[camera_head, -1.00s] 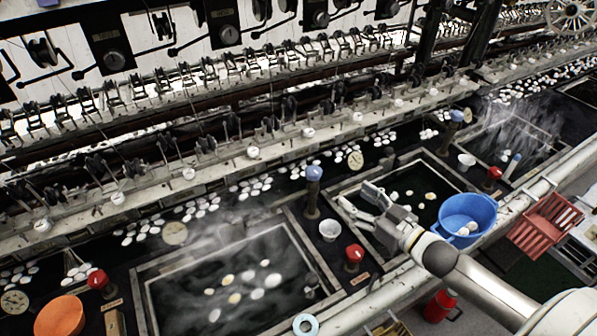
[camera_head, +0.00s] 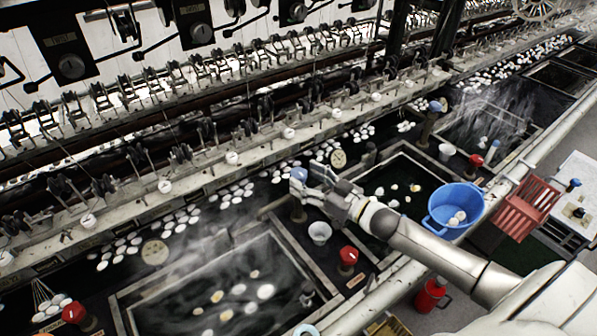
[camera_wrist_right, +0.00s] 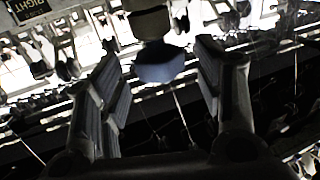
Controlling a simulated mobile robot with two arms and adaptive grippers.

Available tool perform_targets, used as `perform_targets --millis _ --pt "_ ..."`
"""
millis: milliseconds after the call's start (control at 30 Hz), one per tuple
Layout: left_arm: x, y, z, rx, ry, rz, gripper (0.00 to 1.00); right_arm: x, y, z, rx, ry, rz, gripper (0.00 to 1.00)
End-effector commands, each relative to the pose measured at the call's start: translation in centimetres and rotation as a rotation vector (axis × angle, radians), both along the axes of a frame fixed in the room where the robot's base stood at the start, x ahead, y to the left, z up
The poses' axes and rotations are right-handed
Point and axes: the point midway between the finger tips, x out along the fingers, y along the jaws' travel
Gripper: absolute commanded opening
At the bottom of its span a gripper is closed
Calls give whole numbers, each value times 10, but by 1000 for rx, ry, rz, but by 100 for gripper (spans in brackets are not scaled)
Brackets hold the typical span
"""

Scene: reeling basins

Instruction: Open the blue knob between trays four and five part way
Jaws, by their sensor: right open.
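The blue knob (camera_head: 299,174) tops a dark post between two water basins, the nearer basin (camera_head: 128,318) and the farther basin (camera_head: 432,157). My right gripper (camera_head: 307,183) is open at this knob, reaching it from the right. In the right wrist view, the blue knob (camera_wrist_right: 160,66) shows between the two spread fingers of the gripper (camera_wrist_right: 158,85), with a gap visible on each side. Whether a finger touches it cannot be told. My left gripper is not in view.
A blue bucket (camera_head: 436,222) sits on the farther basin's right edge. Another blue knob (camera_head: 435,106) stands farther back. The reeling machinery runs behind the basins.

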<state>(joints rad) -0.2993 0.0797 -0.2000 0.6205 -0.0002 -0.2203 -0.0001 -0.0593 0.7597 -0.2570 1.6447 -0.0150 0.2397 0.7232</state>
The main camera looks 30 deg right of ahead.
Motion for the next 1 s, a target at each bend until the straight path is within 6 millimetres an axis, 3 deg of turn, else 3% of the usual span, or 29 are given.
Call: perform_targets --millis 300,667,1000 --pt "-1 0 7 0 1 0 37 26 11 1 -1 -1 -1 61" --pt "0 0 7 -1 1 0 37 28 12 0 -1 1 0 60" --pt "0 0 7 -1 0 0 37 28 12 0 -1 0 0 16"
